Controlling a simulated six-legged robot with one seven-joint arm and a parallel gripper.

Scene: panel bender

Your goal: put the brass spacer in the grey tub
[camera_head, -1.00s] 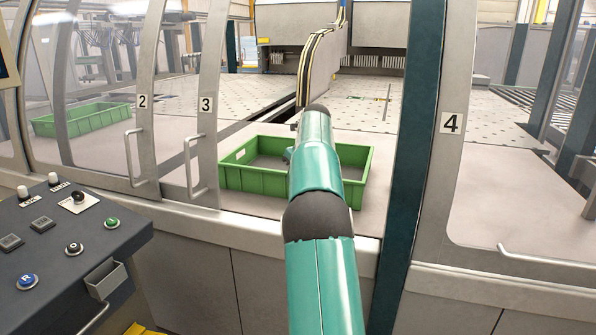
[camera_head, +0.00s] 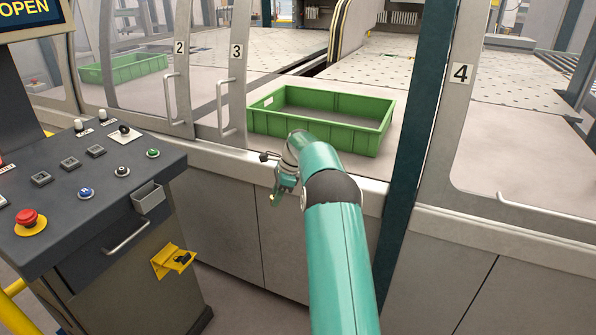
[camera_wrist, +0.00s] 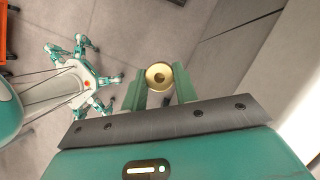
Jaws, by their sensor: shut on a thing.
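The brass spacer (camera_wrist: 158,76) is a round brass ring with a dark hole, held between the two green fingers of my gripper (camera_wrist: 159,92) in the wrist view. In the head view my gripper (camera_head: 284,186) hangs in front of the machine's front ledge, outside the opening; the spacer is too small to make out surely there. A small grey open-topped box (camera_head: 148,197) is fixed to the console's front edge, left of my gripper and apart from it. It may be the grey tub; its inside is mostly hidden.
A green crate (camera_head: 375,139) stands on the ledge behind my arm; another (camera_head: 123,68) is behind the glass. The control console (camera_head: 60,222) carries buttons and a red stop knob. A dark post (camera_head: 411,140) rises right of my arm. Open floor lies below my gripper in the wrist view.

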